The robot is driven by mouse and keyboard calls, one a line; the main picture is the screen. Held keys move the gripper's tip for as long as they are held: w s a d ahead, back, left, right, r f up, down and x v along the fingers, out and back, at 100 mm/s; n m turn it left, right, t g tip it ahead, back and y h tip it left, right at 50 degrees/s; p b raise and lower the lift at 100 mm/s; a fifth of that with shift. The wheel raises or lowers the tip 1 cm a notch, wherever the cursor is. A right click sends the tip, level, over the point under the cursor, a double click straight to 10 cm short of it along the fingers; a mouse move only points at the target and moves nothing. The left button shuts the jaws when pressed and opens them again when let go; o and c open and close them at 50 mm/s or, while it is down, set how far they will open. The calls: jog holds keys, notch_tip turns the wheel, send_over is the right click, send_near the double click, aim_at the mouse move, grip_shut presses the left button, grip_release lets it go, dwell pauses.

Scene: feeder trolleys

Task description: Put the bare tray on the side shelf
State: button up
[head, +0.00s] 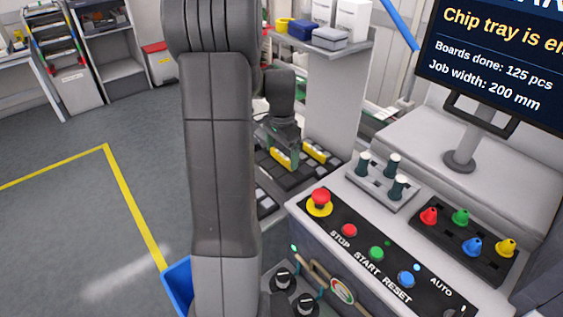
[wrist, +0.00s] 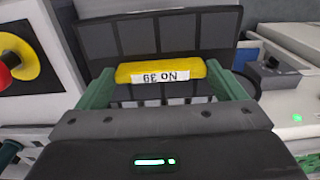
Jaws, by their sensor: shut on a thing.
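In the wrist view, my gripper (wrist: 164,82) has its green fingers shut on the yellow handle (wrist: 160,70) of a dark tray (wrist: 98,42). In the head view, my gripper (head: 283,150) is low over the dark gridded trays beside the console. A second yellow handle (head: 320,151) is just right of it. My arm hides part of this area. I cannot tell for sure which surface is the side shelf.
A grey shelf (head: 341,47) on a pillar carries yellow, blue and grey bins and white boxes. The console (head: 335,232) has a red stop button, and a holder of coloured nozzles (head: 462,230) sits on its right. A screen (head: 500,60) stands behind. Open floor is at left.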

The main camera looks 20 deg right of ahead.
aim_at(282, 163)
jog(key=shift+f, duration=2.3)
jog(key=shift+f, duration=0.15)
jog(key=o, duration=1.1)
jog(key=shift+r, duration=3.95)
